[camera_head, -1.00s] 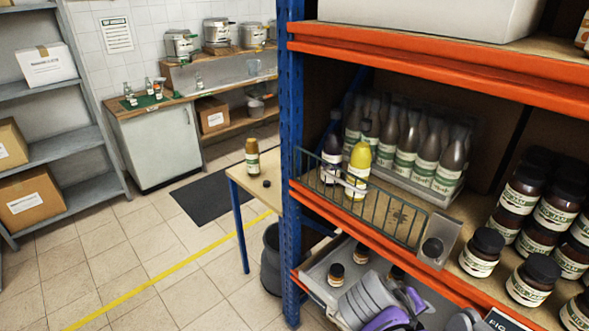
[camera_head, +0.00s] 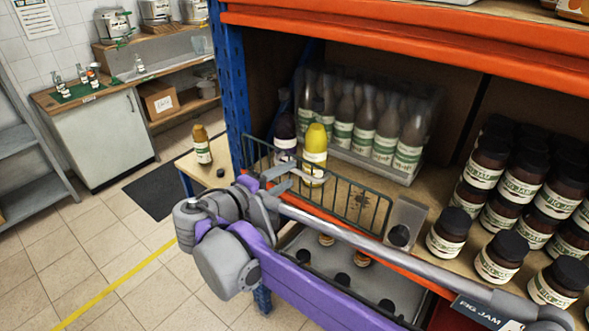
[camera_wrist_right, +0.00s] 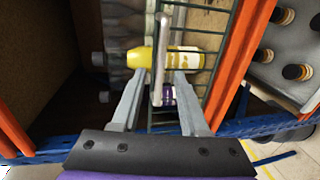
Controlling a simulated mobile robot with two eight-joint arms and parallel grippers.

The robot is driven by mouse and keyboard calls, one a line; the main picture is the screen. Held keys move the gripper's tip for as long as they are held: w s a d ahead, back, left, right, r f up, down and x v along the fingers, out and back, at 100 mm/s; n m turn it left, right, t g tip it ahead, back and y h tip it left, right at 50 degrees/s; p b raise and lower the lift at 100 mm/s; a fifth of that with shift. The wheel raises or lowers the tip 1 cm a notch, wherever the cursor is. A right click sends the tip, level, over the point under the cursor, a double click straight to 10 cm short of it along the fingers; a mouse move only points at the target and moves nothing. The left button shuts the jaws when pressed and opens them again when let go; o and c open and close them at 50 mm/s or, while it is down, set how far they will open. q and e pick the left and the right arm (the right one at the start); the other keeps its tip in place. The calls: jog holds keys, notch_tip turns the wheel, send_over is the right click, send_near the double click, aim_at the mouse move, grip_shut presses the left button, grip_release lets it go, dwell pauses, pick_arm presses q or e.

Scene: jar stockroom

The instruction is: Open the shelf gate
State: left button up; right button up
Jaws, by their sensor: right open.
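The shelf gate (camera_head: 350,203) is a dark green wire panel along the front of the middle shelf, upright across the left part of its opening. A pale bar handle (camera_wrist_right: 161,60) on the gate shows in the right wrist view. My right gripper (camera_head: 289,176) is at the gate's front, near its left half. In the right wrist view its two fingers (camera_wrist_right: 160,85) are apart, with the handle between them and no clear grip on it. A grey bracket with a dark knob (camera_head: 398,236) stands at the gate's right end. My left gripper is not in view.
Behind the gate stand a yellow bottle (camera_head: 315,152), a dark bottle (camera_head: 285,135) and a crate of brown bottles (camera_head: 408,150). Several dark jars (camera_head: 497,257) fill the shelf to the right. A blue post (camera_head: 229,90) rises at left. A lower tray (camera_head: 345,268) holds small jars.

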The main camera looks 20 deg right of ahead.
aim_at(296, 169)
jog(key=shift+x, duration=2.15)
grip_shut()
